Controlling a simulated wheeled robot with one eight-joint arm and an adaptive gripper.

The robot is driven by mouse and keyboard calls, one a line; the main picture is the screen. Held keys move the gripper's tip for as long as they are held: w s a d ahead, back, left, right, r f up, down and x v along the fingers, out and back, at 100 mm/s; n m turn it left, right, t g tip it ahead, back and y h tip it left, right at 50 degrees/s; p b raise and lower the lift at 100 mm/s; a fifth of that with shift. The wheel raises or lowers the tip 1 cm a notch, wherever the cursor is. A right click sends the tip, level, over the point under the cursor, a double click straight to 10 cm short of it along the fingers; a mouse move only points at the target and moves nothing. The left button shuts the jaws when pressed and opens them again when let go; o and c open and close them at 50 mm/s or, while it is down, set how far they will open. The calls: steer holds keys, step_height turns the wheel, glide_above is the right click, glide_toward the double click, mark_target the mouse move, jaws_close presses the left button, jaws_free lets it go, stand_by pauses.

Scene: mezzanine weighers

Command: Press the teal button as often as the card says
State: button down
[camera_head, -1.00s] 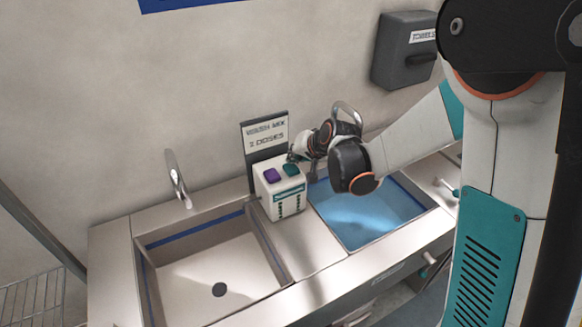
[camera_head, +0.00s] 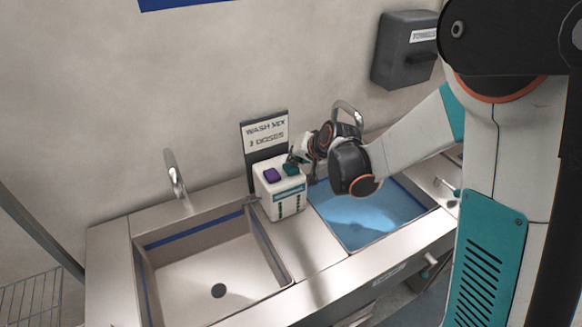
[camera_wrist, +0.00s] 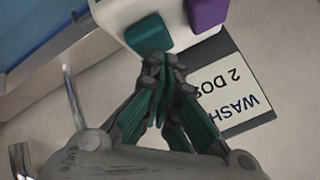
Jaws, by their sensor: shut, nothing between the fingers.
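A white dispenser box (camera_head: 282,201) stands on the counter between two sinks. On its top are a purple button (camera_head: 271,175) and a teal button (camera_head: 291,170). In the wrist view the teal button (camera_wrist: 148,36) and purple button (camera_wrist: 207,13) show at the top. The card (camera_head: 265,132) behind the box reads "WASH MIX 2 DOSES"; it is partly covered in the wrist view (camera_wrist: 236,88). My gripper (camera_head: 292,158) is shut and empty, its fingertips at the teal button's edge in the wrist view (camera_wrist: 163,62). I cannot tell whether they touch it.
An empty sink (camera_head: 205,275) is left of the box, and a sink with blue water (camera_head: 362,222) is right of it. Taps (camera_head: 175,175) stand behind the sinks. A dark towel dispenser (camera_head: 402,60) hangs on the wall. The counter in front of the box is clear.

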steer(key=shift+f+b, duration=0.5)
steer(key=shift+f, duration=0.05)
stand_by(0.4)
steer(key=shift+r, duration=0.1)
steer(key=shift+r+p, duration=0.6)
steer(key=shift+r, duration=0.35)
steer(key=shift+r+p, duration=1.55)
steer(key=shift+r, duration=0.9)
